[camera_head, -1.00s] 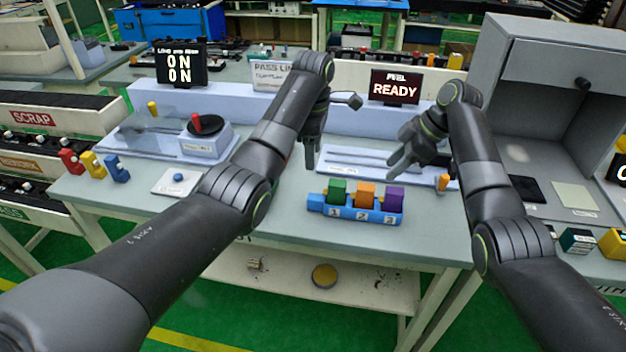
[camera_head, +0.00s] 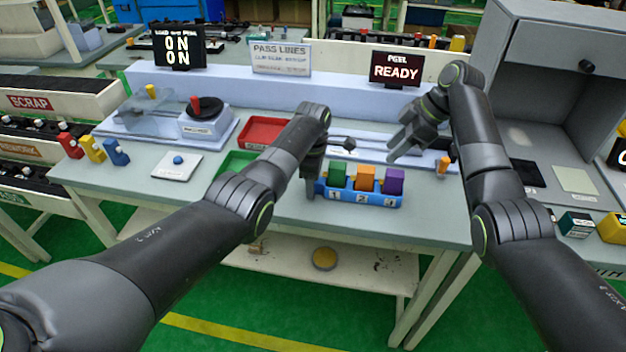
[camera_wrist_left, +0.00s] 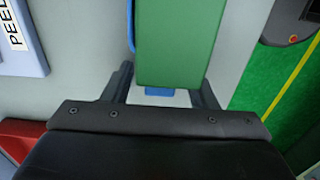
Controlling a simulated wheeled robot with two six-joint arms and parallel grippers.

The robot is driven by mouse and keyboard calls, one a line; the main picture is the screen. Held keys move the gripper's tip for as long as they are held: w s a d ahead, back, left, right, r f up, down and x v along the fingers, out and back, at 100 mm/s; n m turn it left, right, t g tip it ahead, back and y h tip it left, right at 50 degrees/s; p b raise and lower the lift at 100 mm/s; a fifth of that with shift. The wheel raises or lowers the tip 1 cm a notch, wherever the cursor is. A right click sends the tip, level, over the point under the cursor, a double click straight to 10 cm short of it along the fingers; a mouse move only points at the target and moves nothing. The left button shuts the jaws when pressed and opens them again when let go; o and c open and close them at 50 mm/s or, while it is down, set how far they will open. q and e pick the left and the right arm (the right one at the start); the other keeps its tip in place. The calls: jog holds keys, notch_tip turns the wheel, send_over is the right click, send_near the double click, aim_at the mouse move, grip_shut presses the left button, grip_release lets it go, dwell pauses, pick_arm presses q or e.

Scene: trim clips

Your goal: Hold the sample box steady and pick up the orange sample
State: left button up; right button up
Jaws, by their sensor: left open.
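The blue sample box (camera_head: 348,195) stands on the bench, marked 1, 2, 3. It holds a green sample (camera_head: 338,172) at left, the orange sample (camera_head: 366,178) in the middle and a purple sample (camera_head: 393,181) at right. My left gripper (camera_head: 311,188) is open at the box's left end. In the left wrist view its fingers (camera_wrist_left: 165,88) stand on either side of the blue end tab, below the green sample (camera_wrist_left: 175,45); contact cannot be told. My right gripper (camera_head: 398,150) hangs empty above and behind the box, its finger gap unclear.
A red tray (camera_head: 262,132) and a green tray (camera_head: 236,163) lie left of the left forearm. A white pad with a blue knob (camera_head: 178,161) and small red, yellow and blue clips (camera_head: 93,149) are further left. A grey cabinet (camera_head: 545,90) stands at right.

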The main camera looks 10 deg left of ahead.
pick_arm(q)
jog(key=c, duration=1.1)
